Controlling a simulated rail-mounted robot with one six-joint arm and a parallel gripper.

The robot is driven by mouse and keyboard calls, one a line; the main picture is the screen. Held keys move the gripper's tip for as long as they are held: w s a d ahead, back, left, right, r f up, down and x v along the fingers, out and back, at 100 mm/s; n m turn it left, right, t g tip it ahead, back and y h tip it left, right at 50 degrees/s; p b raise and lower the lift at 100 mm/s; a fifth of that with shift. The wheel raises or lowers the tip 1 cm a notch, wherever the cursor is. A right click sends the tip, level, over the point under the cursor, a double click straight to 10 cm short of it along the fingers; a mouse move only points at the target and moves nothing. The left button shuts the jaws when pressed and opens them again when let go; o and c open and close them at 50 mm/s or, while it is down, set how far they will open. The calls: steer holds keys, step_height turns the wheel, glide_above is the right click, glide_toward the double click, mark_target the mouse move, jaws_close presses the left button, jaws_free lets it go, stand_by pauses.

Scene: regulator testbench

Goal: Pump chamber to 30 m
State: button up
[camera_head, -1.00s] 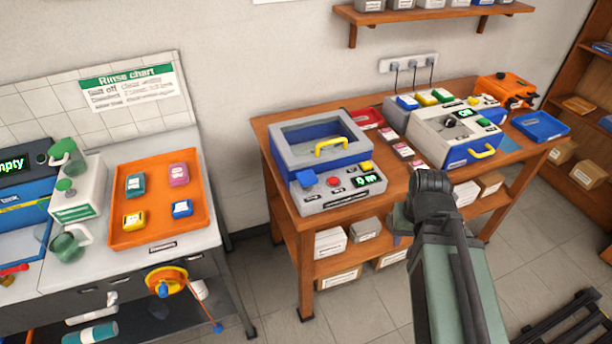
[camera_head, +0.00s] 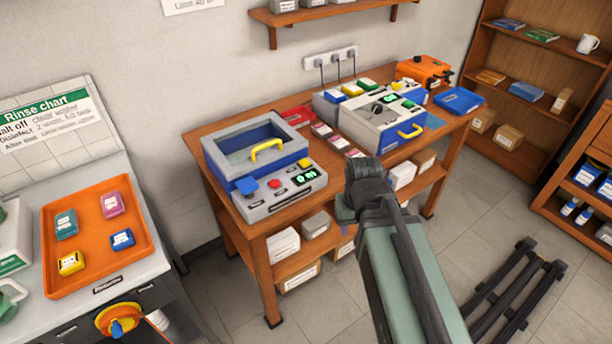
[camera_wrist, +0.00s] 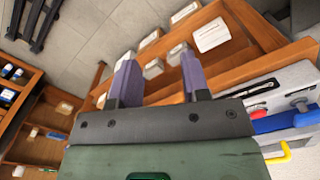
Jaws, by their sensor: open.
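A second grey device (camera_head: 370,130) with a yellow handle stands right of the box. An orange tray (camera_head: 50,285) with several coloured blocks lies on the left counter. A dark rack (camera_head: 520,285) stands on the floor at right. Floor before the bench is partly clear.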

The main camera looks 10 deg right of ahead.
jaws_close()
stand_by(1.7)
